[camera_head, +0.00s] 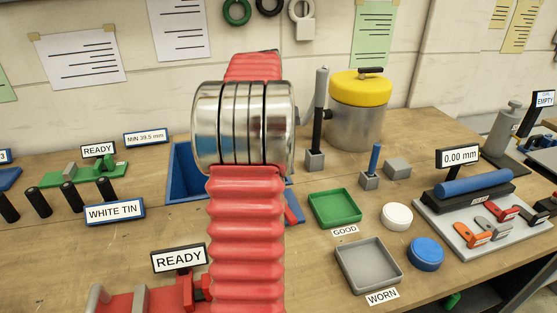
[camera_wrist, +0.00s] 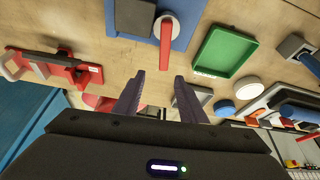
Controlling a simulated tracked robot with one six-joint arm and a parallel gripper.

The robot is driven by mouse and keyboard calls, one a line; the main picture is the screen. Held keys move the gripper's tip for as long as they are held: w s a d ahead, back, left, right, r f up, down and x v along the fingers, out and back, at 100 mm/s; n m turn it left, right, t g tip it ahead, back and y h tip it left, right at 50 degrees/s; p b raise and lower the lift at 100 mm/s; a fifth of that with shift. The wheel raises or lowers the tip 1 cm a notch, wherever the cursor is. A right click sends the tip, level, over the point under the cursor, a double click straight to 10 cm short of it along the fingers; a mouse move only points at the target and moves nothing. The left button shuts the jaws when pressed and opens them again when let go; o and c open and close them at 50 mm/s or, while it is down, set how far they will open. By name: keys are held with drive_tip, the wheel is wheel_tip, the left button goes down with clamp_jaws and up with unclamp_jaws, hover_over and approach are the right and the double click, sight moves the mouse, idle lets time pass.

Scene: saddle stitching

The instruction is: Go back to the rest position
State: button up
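My arm, with red bellows and a shiny metal joint, stands upright in the middle of the head view. My gripper is not visible there. In the wrist view my gripper (camera_wrist: 158,82) shows two dark purple fingers spread apart with nothing between them. Beyond the fingertips are a blue tray (camera_wrist: 118,17) with a white round part and a red bar (camera_wrist: 166,48), and a green tray (camera_wrist: 222,50). The fingers appear clear of these things. The blue tray (camera_head: 180,180) is partly hidden behind my arm in the head view.
Right of my arm are the green tray (camera_head: 334,222), a grey tray (camera_head: 396,270), a white disc (camera_head: 397,216) and a blue disc (camera_head: 427,253). Behind stand a yellow-lidded pot (camera_head: 357,120) and a tall post (camera_head: 318,115). A red fixture (camera_head: 150,298) is at front left.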

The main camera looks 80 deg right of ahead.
drive_tip(key=shift+w+d+r, duration=0.15)
drive_tip(key=shift+d+r, duration=0.05)
drive_tip(key=shift+r, duration=0.45)
idle(0.4)
